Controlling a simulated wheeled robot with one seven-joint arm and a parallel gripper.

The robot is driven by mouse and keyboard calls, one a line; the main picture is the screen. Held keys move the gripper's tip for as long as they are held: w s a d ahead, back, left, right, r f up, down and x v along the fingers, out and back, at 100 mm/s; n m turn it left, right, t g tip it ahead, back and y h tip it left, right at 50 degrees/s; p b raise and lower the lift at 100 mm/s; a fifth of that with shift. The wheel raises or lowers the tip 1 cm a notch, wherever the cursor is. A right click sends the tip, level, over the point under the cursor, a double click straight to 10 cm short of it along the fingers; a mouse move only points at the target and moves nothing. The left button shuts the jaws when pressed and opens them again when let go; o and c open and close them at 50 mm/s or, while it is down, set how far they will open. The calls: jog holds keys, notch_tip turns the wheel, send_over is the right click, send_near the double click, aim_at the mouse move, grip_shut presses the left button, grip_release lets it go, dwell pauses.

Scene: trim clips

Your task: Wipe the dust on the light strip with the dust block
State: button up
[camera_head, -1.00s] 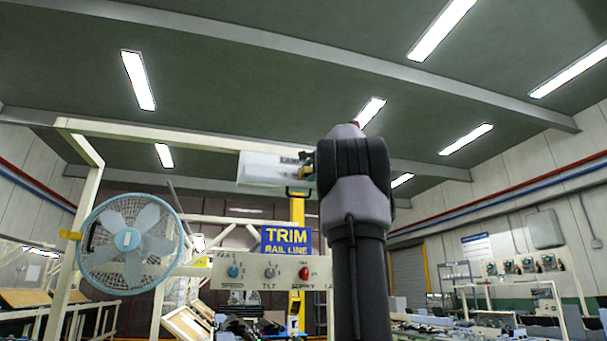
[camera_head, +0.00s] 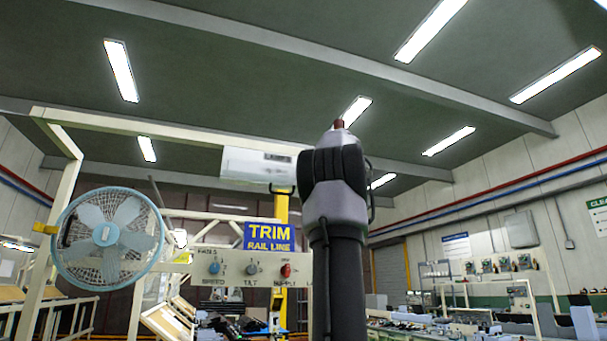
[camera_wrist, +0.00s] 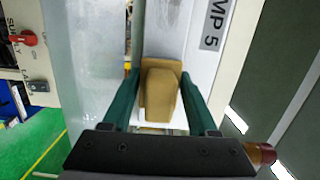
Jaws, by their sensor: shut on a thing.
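My gripper (camera_wrist: 160,80) has green fingers on both sides of a tan dust block (camera_wrist: 160,92) and is shut on it. In the wrist view the block is in front of the white lamp housing, whose label reads "MP 5" (camera_wrist: 211,25). I cannot tell whether it touches. A pale, cloudy, greyish panel, seemingly the light strip (camera_wrist: 85,75), lies to the block's left. Dust on it is hard to make out. In the head view the white lamp unit (camera_head: 256,166) hangs under the cream frame, left of my arm. My gripper and the block are hidden there.
A blue fan (camera_head: 107,238) stands at the left on the cream frame (camera_head: 150,130). A control panel (camera_head: 250,268) with knobs sits below the blue "TRIM RAIL LINE" sign (camera_head: 269,236). A yellow post (camera_head: 281,210) rises behind it. Benches stand at the lower right.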

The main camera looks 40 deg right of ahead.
aim_at(248, 169)
jog(key=shift+w+a, duration=0.5)
jog(key=shift+a, duration=1.1)
jog(key=shift+w+a, duration=0.5)
jog(key=shift+a, duration=1.1)
jog(key=shift+w+a, duration=0.5)
jog(key=shift+a, duration=1.1)
jog(key=shift+w+a, duration=0.25)
jog(key=shift+a, duration=0.85)
jog(key=shift+w+a, duration=0.3)
jog(key=shift+a, duration=0.75)
jog(key=shift+w+a, duration=0.25)
jog(key=shift+a, duration=0.85)
jog(key=shift+w+a, duration=0.3)
jog(key=shift+a, duration=0.45)
jog(key=shift+w+a, duration=0.25)
jog(key=shift+a, duration=0.5)
jog(key=shift+s+d, duration=0.95)
jog(key=shift+d, duration=2.25)
jog(key=shift+s+d, duration=0.95)
jog(key=shift+d, duration=2.3)
jog(key=shift+s+d, duration=0.95)
jog(key=shift+d, duration=2.25)
jog(key=shift+s+a, duration=0.3)
jog(key=shift+s, duration=0.7)
jog(key=shift+s+a, duration=0.3)
jog(key=shift+s, duration=0.65)
jog(key=shift+s+a, duration=0.3)
jog(key=shift+s, duration=0.7)
